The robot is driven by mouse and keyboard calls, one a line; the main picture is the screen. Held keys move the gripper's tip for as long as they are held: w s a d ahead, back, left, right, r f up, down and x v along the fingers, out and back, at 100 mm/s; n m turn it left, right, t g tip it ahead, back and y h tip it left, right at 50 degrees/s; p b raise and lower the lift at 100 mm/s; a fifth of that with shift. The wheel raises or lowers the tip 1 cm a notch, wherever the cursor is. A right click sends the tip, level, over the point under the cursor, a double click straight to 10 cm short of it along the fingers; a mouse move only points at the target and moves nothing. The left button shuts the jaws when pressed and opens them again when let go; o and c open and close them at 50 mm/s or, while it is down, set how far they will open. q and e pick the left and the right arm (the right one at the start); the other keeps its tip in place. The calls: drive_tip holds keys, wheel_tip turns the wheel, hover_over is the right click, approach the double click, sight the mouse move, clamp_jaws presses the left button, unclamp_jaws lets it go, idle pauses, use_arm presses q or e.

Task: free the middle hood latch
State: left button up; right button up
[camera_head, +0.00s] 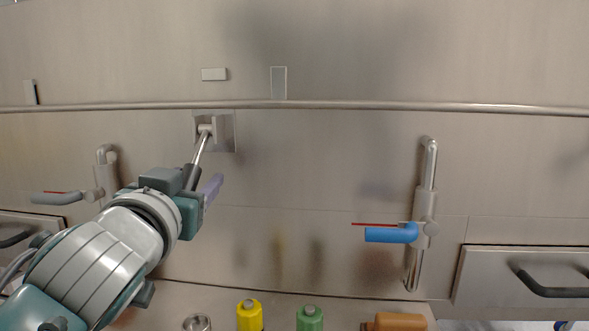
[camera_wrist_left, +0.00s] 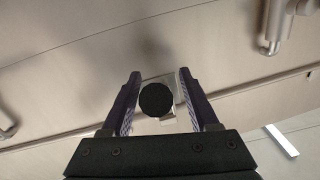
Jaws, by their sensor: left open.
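The middle hood latch (camera_head: 203,146) is a metal lever on a square plate on the steel hood wall. It slants down and to the left from its pivot and ends in a dark grip. In the left wrist view its round black end (camera_wrist_left: 156,99) faces the camera between the two fingers. My left gripper (camera_head: 205,182) is open, with purple fingers (camera_wrist_left: 159,76) on either side of the grip and gaps visible. One finger is largely hidden in the head view. My right gripper is not in view.
A blue valve handle (camera_head: 392,234) on a pipe stands at the right, and a grey one (camera_head: 58,198) at the left. A rail (camera_head: 350,106) crosses above the latch. Yellow (camera_head: 249,315) and green (camera_head: 310,318) containers stand below. A drawer (camera_head: 530,275) is at lower right.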

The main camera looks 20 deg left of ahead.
use_arm(q)
drive_tip(key=shift+w, duration=0.15)
drive_tip(key=shift+c, duration=0.7)
clamp_jaws()
idle(0.8)
